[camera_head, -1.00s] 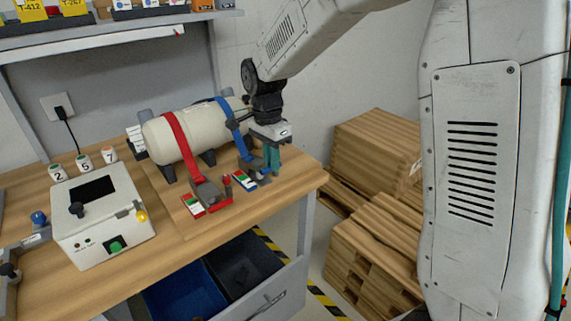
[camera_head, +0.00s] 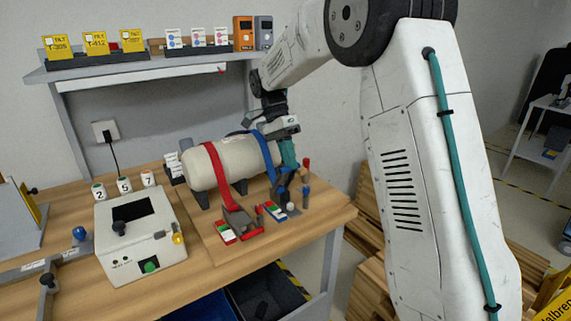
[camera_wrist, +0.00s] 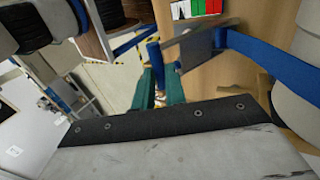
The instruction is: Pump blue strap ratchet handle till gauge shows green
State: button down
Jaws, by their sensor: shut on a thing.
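The cream cylinder (camera_head: 229,166) lies on the bench with a red strap (camera_head: 215,163) and a blue strap (camera_head: 265,150) around it. The blue strap's ratchet (camera_head: 281,188) is at the front right of the cylinder, partly hidden by my gripper (camera_head: 287,163). In the wrist view, my teal fingers (camera_wrist: 160,84) are shut on the ratchet's blue handle (camera_wrist: 154,52). The blue strap's gauge (camera_head: 273,210) lies in front of the ratchet, with red, green and white fields; its reading is too small to tell. The gauge also shows in the wrist view (camera_wrist: 196,8).
The red strap's ratchet (camera_head: 240,220) and gauge (camera_head: 224,232) sit close left of the blue ones. A small red-topped post (camera_head: 306,163) stands just right of my gripper. A white control box (camera_head: 140,237) is at the left. Wooden pallets (camera_head: 367,215) stand right of the bench.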

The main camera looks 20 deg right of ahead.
jog(key=shift+w+f, duration=0.35)
jog(key=shift+w, duration=0.25)
jog(key=shift+a, duration=0.1)
jog(key=c, duration=1.7)
grip_release()
jog(key=shift+w+a, duration=0.1)
jog(key=shift+w, duration=0.05)
jog(key=shift+r, duration=0.1)
jog(key=shift+v, duration=3.9)
jog(key=shift+c, duration=0.4)
